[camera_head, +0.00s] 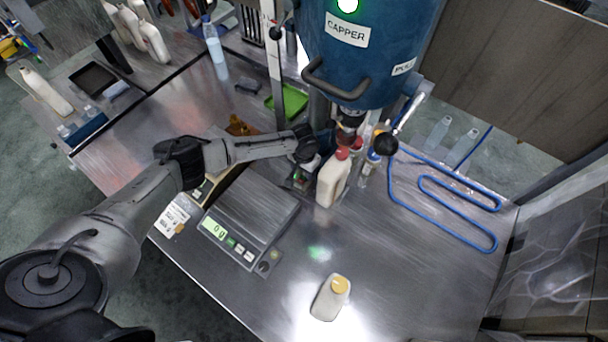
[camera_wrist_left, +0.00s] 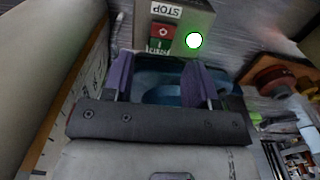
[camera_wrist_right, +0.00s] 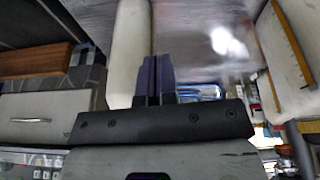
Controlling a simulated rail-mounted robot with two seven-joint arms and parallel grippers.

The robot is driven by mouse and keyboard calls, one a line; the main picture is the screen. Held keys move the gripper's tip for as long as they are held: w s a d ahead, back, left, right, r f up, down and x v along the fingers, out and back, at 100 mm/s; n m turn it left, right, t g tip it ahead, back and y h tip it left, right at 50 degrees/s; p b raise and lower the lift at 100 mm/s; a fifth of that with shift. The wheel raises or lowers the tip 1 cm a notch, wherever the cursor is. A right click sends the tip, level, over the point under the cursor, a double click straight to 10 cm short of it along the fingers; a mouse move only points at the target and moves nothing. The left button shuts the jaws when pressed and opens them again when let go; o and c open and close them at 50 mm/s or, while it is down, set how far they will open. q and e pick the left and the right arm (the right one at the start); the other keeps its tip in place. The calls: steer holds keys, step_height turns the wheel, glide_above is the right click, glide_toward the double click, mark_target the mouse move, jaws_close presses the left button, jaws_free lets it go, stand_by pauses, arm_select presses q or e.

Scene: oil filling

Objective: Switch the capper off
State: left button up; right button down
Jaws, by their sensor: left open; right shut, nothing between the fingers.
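The blue capper (camera_head: 370,55) stands at the top of the head view, with a green lamp lit on it. Its small switch box (camera_head: 300,176) is on the bench at its foot, partly behind my left gripper (camera_head: 308,150). In the left wrist view, the box (camera_wrist_left: 195,18) has a STOP label, a red button (camera_wrist_left: 163,32) and a green button (camera_wrist_left: 158,46), with a green light glowing beside them. My left gripper (camera_wrist_left: 160,72) is open and empty, its fingers pointing at the box. My right gripper (camera_wrist_right: 155,75) is shut and empty, outside the head view.
A white bottle with a red cap (camera_head: 332,182) stands under the capper, right of the switch box. A scale (camera_head: 250,210) lies in front of the box. A blue tube (camera_head: 440,205) lies right.

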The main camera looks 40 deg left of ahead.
mark_target(304, 177)
arm_select(q)
steer(key=shift+f, duration=1.7)
steer(key=shift+c, duration=0.4)
steer(key=c, duration=0.8)
steer(key=t+p, duration=0.1)
steer(key=p, duration=0.1)
steer(key=t+p, duration=0.1)
steer(key=p, duration=0.1)
steer(key=shift+s+r+t+p, duration=0.3)
steer(key=shift+s+p, duration=0.05)
steer(key=shift+s, duration=0.05)
steer(key=shift+c, duration=0.2)
steer(key=shift+f+t+p, duration=0.15)
steer(key=shift+t+p, duration=0.25)
steer(key=shift+t, duration=0.2)
steer(key=o, duration=0.9)
